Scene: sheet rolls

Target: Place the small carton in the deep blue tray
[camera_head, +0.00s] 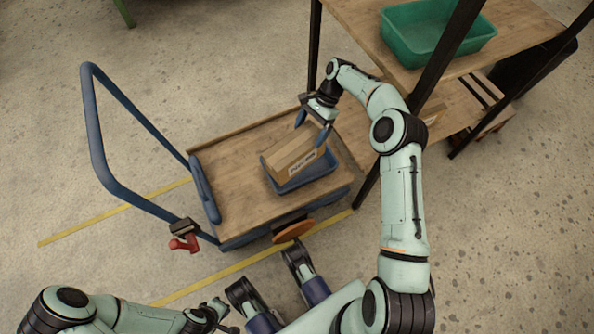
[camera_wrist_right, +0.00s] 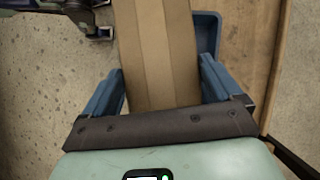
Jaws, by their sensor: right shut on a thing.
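The small carton (camera_head: 292,152) is brown cardboard with a white label on its side. It is at the blue tray (camera_head: 318,178) on the cart, with its top above the rim. I cannot tell whether it touches the tray floor. My right gripper (camera_head: 313,130) is above the carton and shut on it. In the right wrist view the carton (camera_wrist_right: 156,55) lies between the two blue fingers, and part of the tray (camera_wrist_right: 207,32) shows beside it. My left gripper (camera_head: 212,314) is low at the left, away from the cart; its fingers are too small to read.
The tray stands on a wooden cart deck (camera_head: 235,185) with a blue handle (camera_head: 93,150) at the left. A shelf rack with dark posts and a green bin (camera_head: 430,35) stands at the right, close to my right arm. The deck left of the tray is clear.

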